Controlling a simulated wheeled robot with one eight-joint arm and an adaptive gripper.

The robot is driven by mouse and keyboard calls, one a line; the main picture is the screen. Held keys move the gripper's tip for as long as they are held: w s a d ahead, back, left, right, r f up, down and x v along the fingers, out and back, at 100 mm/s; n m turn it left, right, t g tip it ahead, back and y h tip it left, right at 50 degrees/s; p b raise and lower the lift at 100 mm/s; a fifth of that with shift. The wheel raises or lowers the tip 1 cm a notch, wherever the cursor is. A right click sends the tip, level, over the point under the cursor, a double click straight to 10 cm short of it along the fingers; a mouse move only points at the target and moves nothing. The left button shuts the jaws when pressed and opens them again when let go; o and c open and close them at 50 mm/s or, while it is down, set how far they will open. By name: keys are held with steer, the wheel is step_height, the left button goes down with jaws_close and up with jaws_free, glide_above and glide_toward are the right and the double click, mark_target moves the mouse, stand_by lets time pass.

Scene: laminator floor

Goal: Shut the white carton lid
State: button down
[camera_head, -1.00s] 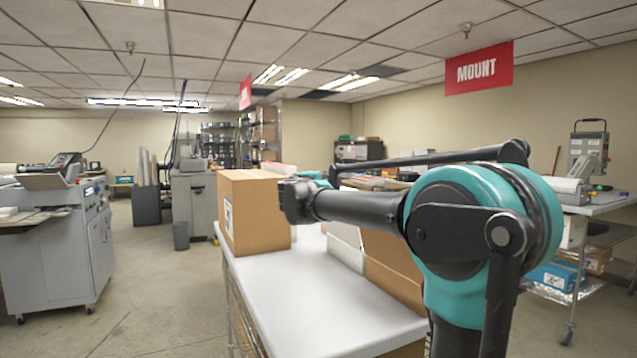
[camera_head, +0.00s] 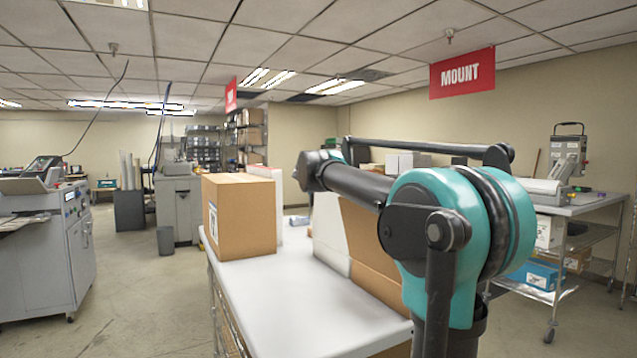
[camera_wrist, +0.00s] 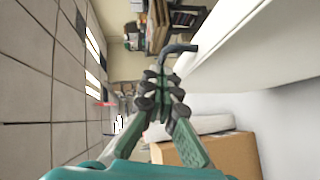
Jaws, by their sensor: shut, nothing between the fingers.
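A white panel (camera_head: 328,230), which looks like part of the white carton, stands on the table beside my arm in the head view. Brown cardboard (camera_head: 372,245) adjoins it on the right; my arm covers part of both. In the wrist view a large white face (camera_wrist: 245,55) fills the upper right, to the side of my gripper and apparently apart from it. Whether the lid is open or shut cannot be told. My gripper (camera_wrist: 155,103) has its fingers together and empty in the wrist view. In the head view my arm hides it.
A closed brown box (camera_head: 240,215) stands at the table's left edge, with a white item (camera_head: 268,180) behind it; the box also shows in the wrist view (camera_wrist: 225,155). The white tabletop (camera_head: 290,310) is clear in front. A wheeled shelf (camera_head: 590,208) stands at the right.

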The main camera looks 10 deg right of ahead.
steer(key=w+d+f+m+g+y, duration=0.2)
steer(key=w+d+f+y, duration=0.1)
steer(key=d, duration=0.5)
steer(key=w+d+f+m+g+y, duration=0.2)
steer(key=d+f+m, duration=0.15)
steer(key=d, duration=0.45)
steer(key=shift+w+d+f+m+g+y, duration=0.4)
steer(key=shift+d+f+y, duration=0.65)
steer(key=shift+f, duration=1.5)
steer(key=shift+w+d+f+m+g+y, duration=0.35)
steer(key=shift+d+f+y, duration=0.7)
steer(key=shift+f, duration=1.55)
steer(key=shift+w+d+f+m+g+y, duration=0.4)
steer(key=shift+d+f+y, duration=0.65)
steer(key=shift+f, duration=1.5)
steer(key=shift+s+a, duration=0.15)
